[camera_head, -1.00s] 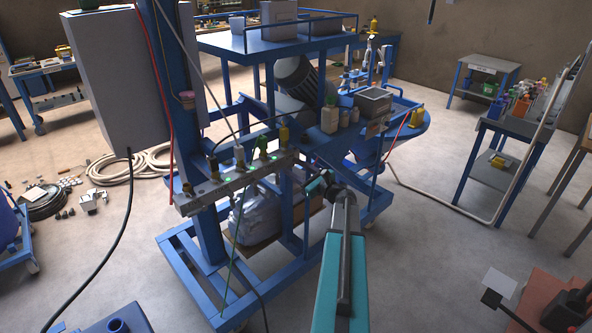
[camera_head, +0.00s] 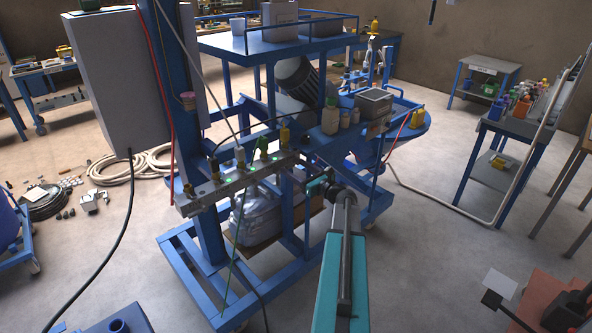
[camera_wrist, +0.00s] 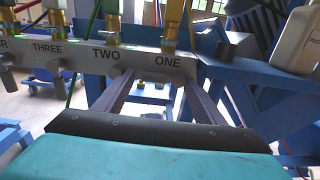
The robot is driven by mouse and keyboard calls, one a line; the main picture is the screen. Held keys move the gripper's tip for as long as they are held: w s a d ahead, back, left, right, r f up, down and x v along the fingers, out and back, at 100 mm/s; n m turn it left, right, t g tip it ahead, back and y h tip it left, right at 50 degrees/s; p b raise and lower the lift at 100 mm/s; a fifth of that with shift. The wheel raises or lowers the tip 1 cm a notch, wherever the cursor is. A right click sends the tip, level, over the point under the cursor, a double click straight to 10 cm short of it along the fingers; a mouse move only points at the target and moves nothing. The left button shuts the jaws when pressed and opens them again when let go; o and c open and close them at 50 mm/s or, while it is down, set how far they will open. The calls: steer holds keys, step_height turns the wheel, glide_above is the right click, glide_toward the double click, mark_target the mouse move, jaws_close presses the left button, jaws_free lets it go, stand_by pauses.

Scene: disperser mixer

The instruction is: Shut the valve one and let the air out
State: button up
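The grey valve manifold (camera_head: 225,186) is a slanted bar on the blue frame, with fittings along its top. In the wrist view its face (camera_wrist: 140,56) carries the labels THREE, TWO and ONE from left to right. Brass valve one (camera_wrist: 170,28) rises above the ONE label, its top cut off by the picture edge. My gripper (camera_wrist: 157,82) is open, its two dark fingers reaching toward the bar on either side of the area under ONE. No object shows held between them. In the head view my gripper (camera_head: 318,185) is near the bar's right end, fingertips hard to make out.
Grey knobs, one under THREE (camera_wrist: 55,82), stick out below the bar. A pale bottle (camera_wrist: 297,42) stands close at the right. Blue frame beams lie behind the fingers. In the head view a thin green hose (camera_head: 234,225) hangs below the manifold.

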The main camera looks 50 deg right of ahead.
steer(key=shift+s, duration=0.15)
steer(key=s+a+b, duration=0.1)
steer(key=s+b, duration=0.3)
steer(key=s, duration=0.9)
steer(key=shift+s, duration=0.25)
steer(key=shift+w, duration=0.1)
stand_by(0.4)
